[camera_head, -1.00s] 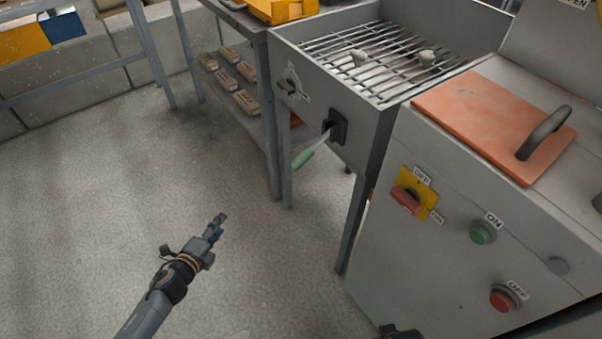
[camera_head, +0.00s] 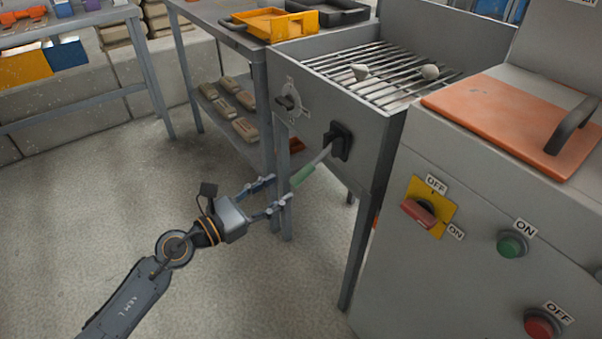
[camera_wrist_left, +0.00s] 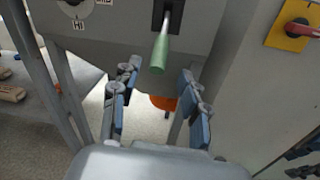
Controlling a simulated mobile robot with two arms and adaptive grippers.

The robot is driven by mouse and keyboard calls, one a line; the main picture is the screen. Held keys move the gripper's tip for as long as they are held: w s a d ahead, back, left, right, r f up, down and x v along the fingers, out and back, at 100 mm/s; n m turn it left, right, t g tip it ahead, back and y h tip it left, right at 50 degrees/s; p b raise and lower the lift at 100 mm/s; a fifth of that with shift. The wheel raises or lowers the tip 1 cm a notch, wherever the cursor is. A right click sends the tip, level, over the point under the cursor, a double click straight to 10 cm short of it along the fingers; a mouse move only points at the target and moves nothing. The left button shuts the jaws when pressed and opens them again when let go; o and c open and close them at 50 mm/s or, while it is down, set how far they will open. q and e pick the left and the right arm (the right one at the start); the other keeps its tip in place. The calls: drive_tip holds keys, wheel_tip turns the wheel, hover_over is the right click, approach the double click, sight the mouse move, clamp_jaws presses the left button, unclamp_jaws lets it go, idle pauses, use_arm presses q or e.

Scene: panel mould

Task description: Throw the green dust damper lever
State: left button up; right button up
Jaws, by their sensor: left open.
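The dust damper lever has a green grip (camera_head: 302,176) on a metal rod that slopes down from a black slotted plate (camera_head: 340,141) on the grey grated box. My left gripper (camera_head: 279,190) is open, with its fingers pointing at the green grip and its tips close to the grip's lower end. In the left wrist view the green grip (camera_wrist_left: 160,52) hangs above and between the two open fingers (camera_wrist_left: 155,85), ahead of the tips. I cannot tell whether a finger touches it. My right gripper does not show in the head view.
A rotary knob (camera_head: 288,102) sits left of the lever on the same box. To the right stands a grey cabinet with a red switch on a yellow plate (camera_head: 428,206), a green ON button (camera_head: 512,244) and a red OFF button (camera_head: 541,324). A table leg (camera_head: 284,190) stands close behind the gripper.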

sight(294, 179)
use_arm(q)
drive_tip(key=x, duration=0.8)
drive_tip(key=shift+c, duration=0.2)
clamp_jaws()
